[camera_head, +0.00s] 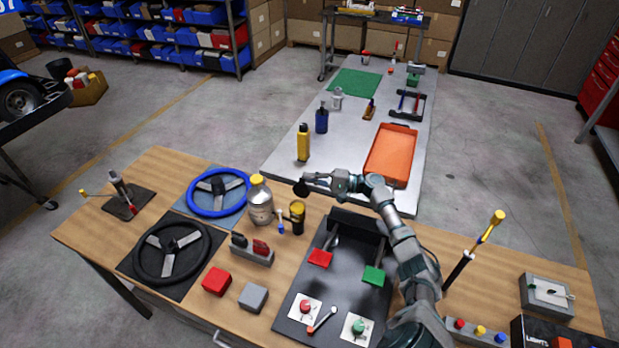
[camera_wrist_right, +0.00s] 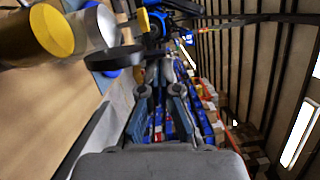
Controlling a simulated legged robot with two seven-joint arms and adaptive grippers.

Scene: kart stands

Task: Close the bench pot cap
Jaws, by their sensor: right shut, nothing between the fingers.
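A small dark pot (camera_head: 298,226) with a yellow top stands upright on the wooden bench. A round dark disc (camera_head: 301,189), which looks like its cap, shows just above and behind it; I cannot tell how the two are joined. My right gripper (camera_head: 314,180) is shut and empty, with its tips close to the disc. In the right wrist view the disc (camera_wrist_right: 114,59) is left of the shut fingers (camera_wrist_right: 164,75); contact is unclear. A yellow-topped pale cylinder (camera_wrist_right: 95,28) is further left there. My left gripper is out of view.
A yellow-capped bottle (camera_head: 259,208) stands left of the pot, with a blue steering wheel (camera_head: 218,192) beyond. A black pedal board (camera_head: 340,295) lies to the right, under my forearm. An orange tray (camera_head: 381,181) sits on the grey table behind.

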